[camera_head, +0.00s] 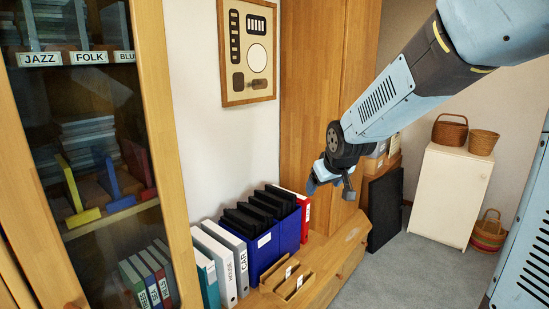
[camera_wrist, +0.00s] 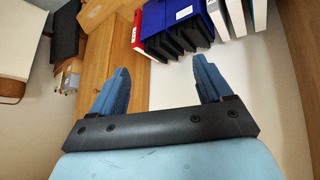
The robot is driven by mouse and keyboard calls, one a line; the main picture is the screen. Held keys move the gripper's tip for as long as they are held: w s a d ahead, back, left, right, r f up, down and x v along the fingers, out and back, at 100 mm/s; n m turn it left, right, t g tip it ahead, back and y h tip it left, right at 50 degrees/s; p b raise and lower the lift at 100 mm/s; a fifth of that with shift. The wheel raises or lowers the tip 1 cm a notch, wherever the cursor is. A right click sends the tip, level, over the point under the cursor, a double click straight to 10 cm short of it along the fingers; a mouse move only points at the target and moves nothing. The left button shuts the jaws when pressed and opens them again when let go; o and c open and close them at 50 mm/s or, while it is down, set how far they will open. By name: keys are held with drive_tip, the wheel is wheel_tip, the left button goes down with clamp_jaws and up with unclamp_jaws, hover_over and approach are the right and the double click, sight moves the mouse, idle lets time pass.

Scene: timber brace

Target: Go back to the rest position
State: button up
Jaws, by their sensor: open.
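My gripper (camera_head: 334,178) hangs in the air in the head view, above the low wooden bench and to the right of the row of binders. In the wrist view my gripper (camera_wrist: 160,88) shows two blue fingers spread wide apart with nothing between them. The arm comes in from the upper right of the head view. The fingers appear clear of the binders and the bench.
A wooden bench (camera_head: 337,252) carries blue boxes (camera_head: 265,250), a red binder (camera_head: 304,212), grey binders (camera_head: 222,256) and a small wooden tray (camera_head: 290,281). A glass-door cabinet (camera_head: 158,120) stands left. A white cabinet (camera_head: 449,195) with baskets stands right. Grey floor (camera_head: 400,275) lies open between.

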drive_tip(key=s+d+r+m, duration=0.1)
drive_tip(key=s+d+r, duration=0.1)
drive_tip(key=s, duration=0.6)
drive_tip(key=s+d+r+m+g, duration=0.1)
drive_tip(key=s+d+r+m, duration=0.1)
drive_tip(key=s, duration=0.7)
drive_tip(key=s+d+r+m+h, duration=0.1)
drive_tip(key=s+d+r, duration=0.2)
drive_tip(key=s, duration=0.6)
drive_tip(key=d, duration=0.2)
drive_tip(key=shift+d+r+m+g, duration=0.2)
drive_tip(key=shift+d+m+g, duration=0.1)
drive_tip(key=shift+d, duration=0.1)
